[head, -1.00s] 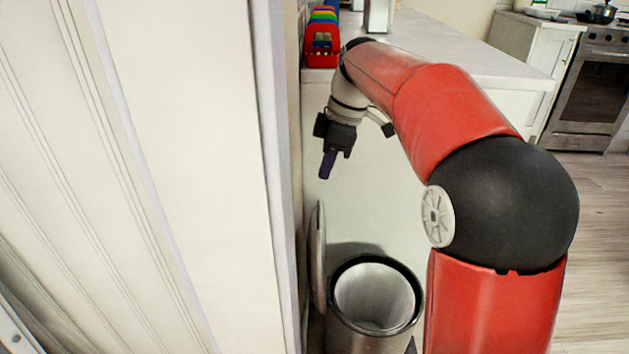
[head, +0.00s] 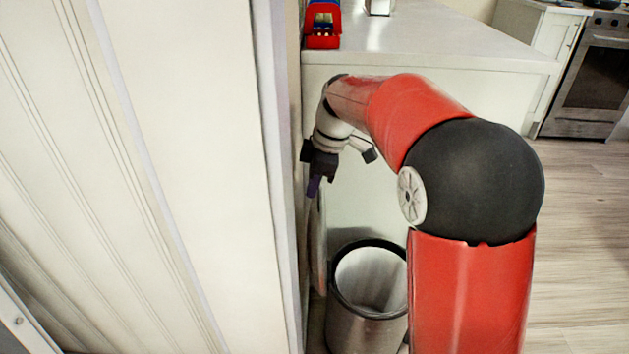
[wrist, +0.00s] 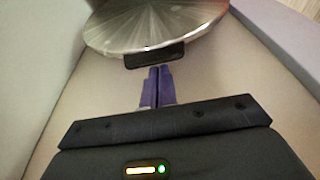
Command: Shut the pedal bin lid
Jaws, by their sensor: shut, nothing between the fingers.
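The pedal bin (head: 366,318) is a metal cylinder with a black rim, standing open below my arm. Its lid (head: 320,245) stands upright at the bin's left side, close to the white panel. In the wrist view the lid (wrist: 150,24) is a round brushed-metal disc with a black hinge tab (wrist: 155,55) at its edge. My gripper (head: 313,187) is just above the lid's upper edge in the head view, pointing down. In the wrist view its purple fingers (wrist: 157,82) are together and empty, with their tips close to the black tab. I cannot tell whether they touch it.
A tall white panel (head: 180,170) stands close on the left of the lid and gripper. A white counter (head: 430,50) with a red rack (head: 323,28) is behind the bin. Open wooden floor (head: 580,230) lies to the right.

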